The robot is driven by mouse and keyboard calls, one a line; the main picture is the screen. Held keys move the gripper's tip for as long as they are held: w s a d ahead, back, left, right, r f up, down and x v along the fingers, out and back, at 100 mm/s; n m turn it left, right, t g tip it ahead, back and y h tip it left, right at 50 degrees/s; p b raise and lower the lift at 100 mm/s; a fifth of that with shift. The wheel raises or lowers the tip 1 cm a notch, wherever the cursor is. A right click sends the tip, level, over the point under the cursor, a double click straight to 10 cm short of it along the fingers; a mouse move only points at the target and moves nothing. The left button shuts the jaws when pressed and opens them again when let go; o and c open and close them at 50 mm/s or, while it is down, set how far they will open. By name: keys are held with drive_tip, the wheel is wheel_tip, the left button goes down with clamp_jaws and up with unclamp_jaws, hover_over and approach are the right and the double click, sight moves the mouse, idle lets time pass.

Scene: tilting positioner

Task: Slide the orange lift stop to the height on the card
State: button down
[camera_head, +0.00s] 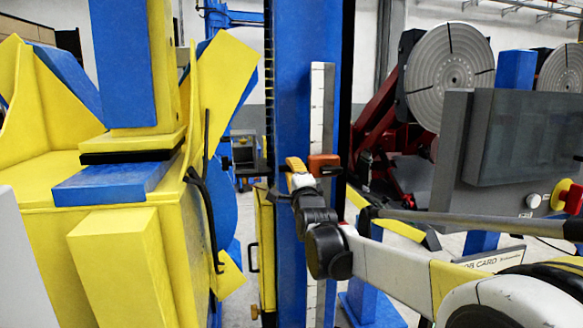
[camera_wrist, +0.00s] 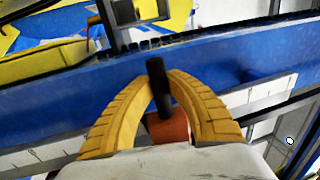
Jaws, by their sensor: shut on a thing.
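The orange lift stop (camera_head: 323,161) sits on the white graduated scale strip (camera_head: 321,100) of the blue column. In the wrist view, the orange block of the lift stop (camera_wrist: 170,129) shows with a black handle standing from it. My gripper (camera_head: 296,165) reaches the stop from below and left. Its yellow fingers (camera_wrist: 160,82) are closed around the black handle. The job card (camera_head: 487,262) is at the lower right, partly hidden by my arm; its height figure is not readable. The scale's marks are too small to read.
The blue column (camera_head: 290,60) rises behind the stop. A yellow and blue machine (camera_head: 130,250) fills the left. A grey control panel (camera_head: 505,140) with a red emergency button (camera_head: 572,197) stands at the right. A round slotted plate (camera_head: 450,72) is behind it.

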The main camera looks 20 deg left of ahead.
drive_tip(key=c, duration=1.3)
unclamp_jaws()
drive_tip(key=v, duration=1.2)
